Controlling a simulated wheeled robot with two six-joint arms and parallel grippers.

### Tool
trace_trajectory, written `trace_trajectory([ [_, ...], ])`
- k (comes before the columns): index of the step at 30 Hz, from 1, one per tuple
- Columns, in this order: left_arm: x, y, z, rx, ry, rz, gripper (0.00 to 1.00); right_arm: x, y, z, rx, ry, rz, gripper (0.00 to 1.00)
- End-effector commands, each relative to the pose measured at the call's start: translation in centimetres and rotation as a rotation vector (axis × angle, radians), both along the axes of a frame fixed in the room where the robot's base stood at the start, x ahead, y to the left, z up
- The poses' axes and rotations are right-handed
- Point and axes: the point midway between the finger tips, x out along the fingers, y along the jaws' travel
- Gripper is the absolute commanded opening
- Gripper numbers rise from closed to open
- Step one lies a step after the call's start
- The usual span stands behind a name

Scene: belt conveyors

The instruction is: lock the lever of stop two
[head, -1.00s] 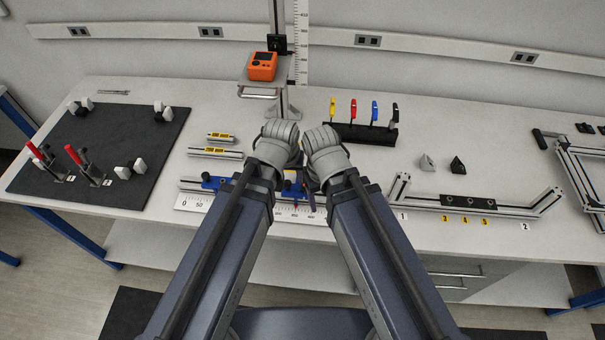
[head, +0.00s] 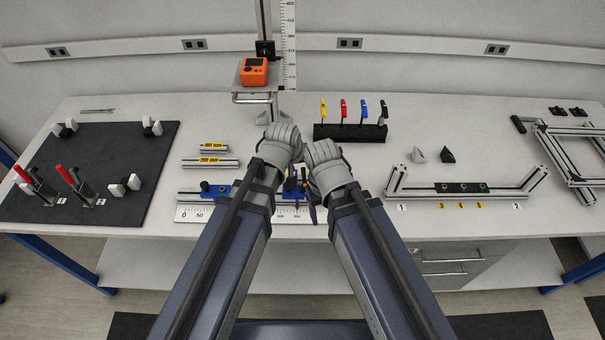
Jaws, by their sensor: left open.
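A metal rail with a white scale (head: 188,215) lies at the front of the bench. A blue stop (head: 208,190) with a dark knob or lever sits on its left part. A second blue stop (head: 290,190) sits farther right, mostly hidden behind my arms. No number on either stop is legible, and its lever position cannot be made out. My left gripper (head: 283,150) is open, over and just behind the second stop. My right gripper (head: 318,165) is just right of that stop; its fingers are mostly hidden, so its opening is unclear.
A dark board (head: 85,170) with red-handled clamps is at the left. An orange device (head: 254,72) sits on a stand at the back. A black rack (head: 350,132) holds coloured handles.

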Motion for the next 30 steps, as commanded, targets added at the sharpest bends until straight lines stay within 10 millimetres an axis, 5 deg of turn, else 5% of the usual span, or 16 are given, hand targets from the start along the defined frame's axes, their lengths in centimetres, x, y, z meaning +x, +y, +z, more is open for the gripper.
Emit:
trace_trajectory([
  [9,1.7,-0.7,-4.2,0.000,0.000,-0.001,0.48,0.0,0.0,-4.2,0.000,0.000,-0.001,0.72],
  [20,1.9,-0.7,-4.3,0.000,0.000,0.000,0.48,0.0,0.0,-4.3,0.000,0.000,-0.001,0.72],
  [30,1.8,-0.7,-4.3,0.000,0.000,0.000,0.09,0.0,0.0,-4.3,0.000,0.000,-0.001,0.72],
])
